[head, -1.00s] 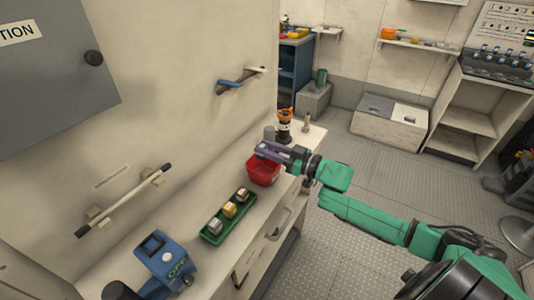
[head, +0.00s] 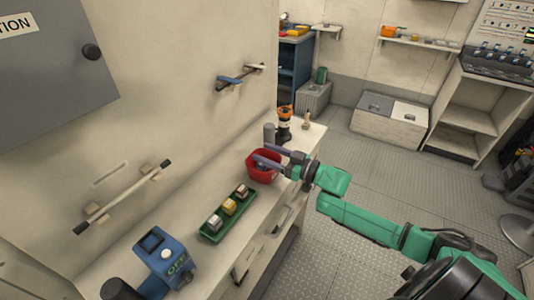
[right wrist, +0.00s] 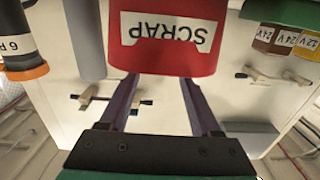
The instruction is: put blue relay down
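My right gripper (head: 261,153) is open, its two purple fingers spread over the red bin (head: 263,178). In the right wrist view the open fingers (right wrist: 158,85) point at the red bin (right wrist: 165,62), which bears a SCRAP label, with nothing held between them. A small dark bluish patch (head: 262,167) shows inside the bin below the fingers; it may be the blue relay, but it is too small to be sure. My left gripper is not in view.
A green tray (head: 206,237) with grey, yellow and brown relays stands nearer on the counter. A blue device (head: 168,262) is at the front. A grey cylinder (head: 269,132) and an orange-topped black object (head: 284,122) stand behind the bin.

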